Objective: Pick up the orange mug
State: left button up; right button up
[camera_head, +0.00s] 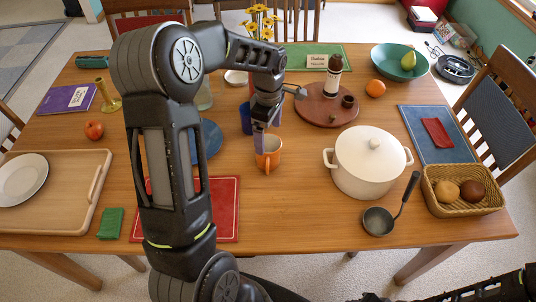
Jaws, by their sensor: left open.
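The orange mug (268,153) stands upright on the wooden table near its middle, left of the white pot. My left gripper (262,133) points down directly over the mug and is open. Its fingertips are at the mug's rim or just inside it; I cannot tell whether they touch. The mug's handle faces the front of the table. Part of the mug's back rim is hidden by the gripper. My right gripper is not in view; only part of that arm shows at the bottom right.
A blue mug (246,118) stands close behind on the left. The white pot (372,170) and a ladle (379,220) are to the right. A round board (311,111) with a bottle is behind. The table in front of the mug is clear.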

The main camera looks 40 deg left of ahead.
aim_at(269, 143)
pick_arm(q)
jog(key=shift+f+p, duration=0.3)
jog(key=shift+f, duration=0.1)
notch_tip(269, 143, down, 4)
jog(key=shift+f+p, duration=0.2)
jog(key=shift+p, duration=0.35)
jog(key=shift+c, duration=0.5)
grip_shut()
dwell(0.4)
